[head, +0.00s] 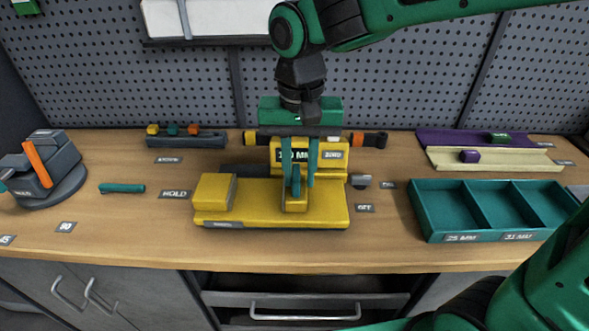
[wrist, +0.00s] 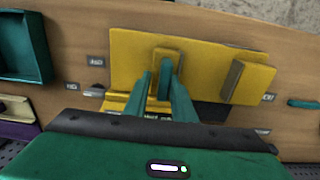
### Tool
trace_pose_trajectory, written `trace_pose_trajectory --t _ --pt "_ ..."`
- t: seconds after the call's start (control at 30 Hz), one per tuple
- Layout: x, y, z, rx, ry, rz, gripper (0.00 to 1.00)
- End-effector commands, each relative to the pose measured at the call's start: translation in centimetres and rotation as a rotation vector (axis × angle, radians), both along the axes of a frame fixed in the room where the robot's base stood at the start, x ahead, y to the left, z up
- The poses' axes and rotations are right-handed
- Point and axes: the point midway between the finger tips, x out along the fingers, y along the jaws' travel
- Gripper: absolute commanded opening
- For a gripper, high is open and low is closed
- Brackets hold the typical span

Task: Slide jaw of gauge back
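The gauge has a yellow base (head: 325,215) on the bench, with a fixed yellow block (head: 214,192) at its left end. The block is at the right in the wrist view (wrist: 240,82). The narrow yellow sliding jaw (head: 294,205) stands mid-base, apart from the block; it also shows in the wrist view (wrist: 167,54). My gripper (head: 302,184) points down over the jaw, its teal fingers spread with a gap between them. In the wrist view the fingertips (wrist: 163,76) overlap the jaw's near side. Contact with the jaw is unclear. A yellow display reading partly "MM" is partly covered by the fingers.
A teal three-compartment tray (head: 425,222) stands right of the gauge. A small grey knob (head: 360,181) is beside the gauge near an "OFF" label. A teal bar (head: 122,188) and a "HOLD" label (head: 174,194) lie left. A pegboard wall stands behind.

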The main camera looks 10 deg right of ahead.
Motion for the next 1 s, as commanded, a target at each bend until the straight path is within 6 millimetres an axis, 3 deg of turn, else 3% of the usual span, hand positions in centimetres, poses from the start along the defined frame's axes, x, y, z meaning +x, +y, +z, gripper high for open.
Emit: trace_pose_trajectory --t 0.43,1.0 --pt "-0.1 0.3 0.7 0.003 0.0 0.007 0.31" --pt "0.1 0.2 9.8 0.002 0.001 0.005 0.31"
